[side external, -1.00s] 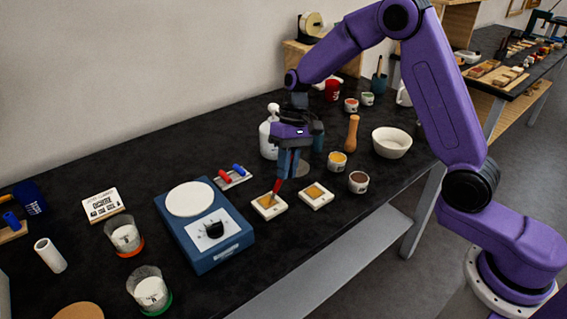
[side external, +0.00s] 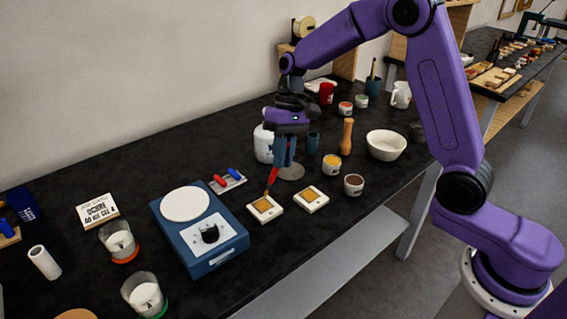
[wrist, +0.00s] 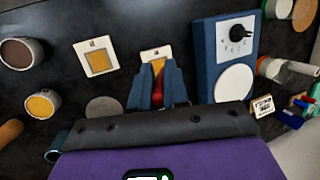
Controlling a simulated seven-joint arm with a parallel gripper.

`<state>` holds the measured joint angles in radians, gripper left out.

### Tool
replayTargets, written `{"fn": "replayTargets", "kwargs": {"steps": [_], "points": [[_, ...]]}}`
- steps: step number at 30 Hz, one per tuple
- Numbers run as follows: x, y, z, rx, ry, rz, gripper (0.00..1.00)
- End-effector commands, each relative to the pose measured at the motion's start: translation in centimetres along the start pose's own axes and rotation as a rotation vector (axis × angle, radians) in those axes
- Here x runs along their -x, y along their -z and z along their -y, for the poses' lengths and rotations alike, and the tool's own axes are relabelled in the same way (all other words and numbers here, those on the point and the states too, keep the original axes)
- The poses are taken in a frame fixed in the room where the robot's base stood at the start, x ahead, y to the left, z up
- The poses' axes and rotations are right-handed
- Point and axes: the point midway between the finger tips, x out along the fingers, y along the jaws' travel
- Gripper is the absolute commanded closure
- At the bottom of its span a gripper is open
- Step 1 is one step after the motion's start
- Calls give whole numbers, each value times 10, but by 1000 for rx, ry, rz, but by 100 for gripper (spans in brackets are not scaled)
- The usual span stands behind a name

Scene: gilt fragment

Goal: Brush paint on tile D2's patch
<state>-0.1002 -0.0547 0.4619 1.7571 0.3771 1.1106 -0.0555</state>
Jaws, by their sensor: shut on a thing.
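My gripper (side external: 282,164) is shut on a brush with a red handle (side external: 271,180), which points down and slightly left. The brush tip is at or just above the ochre patch of the left white tile (side external: 276,211); contact is not clear. The right white tile (side external: 311,199) also has an ochre patch. In the wrist view, my gripper's fingers (wrist: 154,90) partly cover the first tile (wrist: 154,52), and the other tile (wrist: 97,58) is to their left. The tile labels are too small to read, so I cannot tell which is D2.
A yellow paint cup (side external: 332,165) and brown paint cup (side external: 354,185) stand right of the tiles. A grey disc (side external: 291,171), wooden pestle (side external: 346,135) and white bowl (side external: 386,145) are behind. The table's front edge is close to the tiles.

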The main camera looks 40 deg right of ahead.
Motion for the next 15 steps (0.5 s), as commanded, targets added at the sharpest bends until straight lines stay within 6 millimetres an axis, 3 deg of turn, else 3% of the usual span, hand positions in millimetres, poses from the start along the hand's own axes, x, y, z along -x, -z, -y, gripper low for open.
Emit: {"fn": "replayTargets", "kwargs": {"steps": [6,15], "points": [[12,-2,4,1,0,-1,100],[12,-2,4,0,0,-1,100]]}}
